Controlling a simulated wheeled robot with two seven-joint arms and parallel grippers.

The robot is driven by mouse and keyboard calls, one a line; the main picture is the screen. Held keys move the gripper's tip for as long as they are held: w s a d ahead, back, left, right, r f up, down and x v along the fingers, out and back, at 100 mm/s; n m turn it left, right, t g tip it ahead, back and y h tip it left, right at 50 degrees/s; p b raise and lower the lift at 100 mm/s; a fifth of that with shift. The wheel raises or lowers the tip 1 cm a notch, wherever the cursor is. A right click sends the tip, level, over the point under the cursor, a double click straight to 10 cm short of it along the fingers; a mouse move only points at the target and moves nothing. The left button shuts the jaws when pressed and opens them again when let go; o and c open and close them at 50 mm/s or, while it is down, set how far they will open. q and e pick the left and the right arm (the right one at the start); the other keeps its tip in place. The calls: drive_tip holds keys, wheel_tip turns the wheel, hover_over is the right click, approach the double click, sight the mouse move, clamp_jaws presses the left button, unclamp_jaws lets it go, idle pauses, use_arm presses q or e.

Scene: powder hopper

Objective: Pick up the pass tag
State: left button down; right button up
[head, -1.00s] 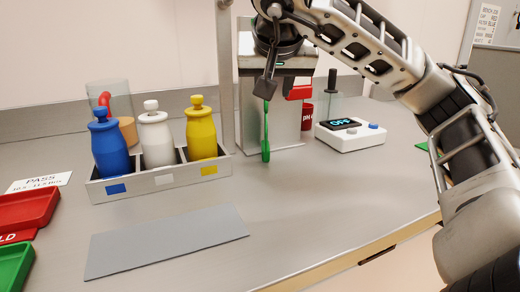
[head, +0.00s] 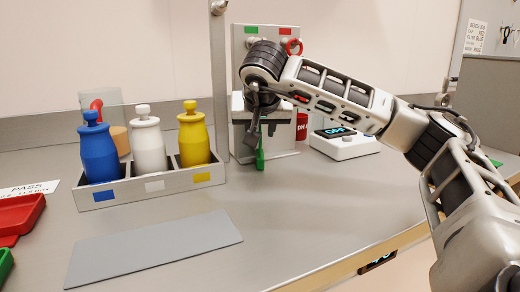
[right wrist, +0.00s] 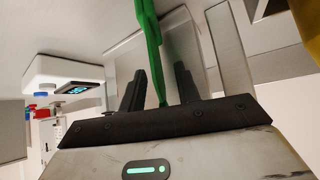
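The pass tag appears to be the long green tag (head: 260,158) upright in front of the metal stand; its upper part is hidden by my right gripper (head: 252,148). In the right wrist view the green tag (right wrist: 151,40) runs between the two dark fingers of my right gripper (right wrist: 160,72). The fingers stand apart, with a gap showing on both sides of the tag, so the gripper looks open around it. What supports the tag is hidden. My left gripper is not in view.
The metal stand (head: 238,70) has green and red labels and a red ring (head: 293,47). A white device (head: 345,145) is to its right. A rack (head: 125,190) holds blue, white and yellow bottles. A grey mat (head: 155,250) lies in front; red and green trays are far left.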

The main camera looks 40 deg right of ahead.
clamp_jaws()
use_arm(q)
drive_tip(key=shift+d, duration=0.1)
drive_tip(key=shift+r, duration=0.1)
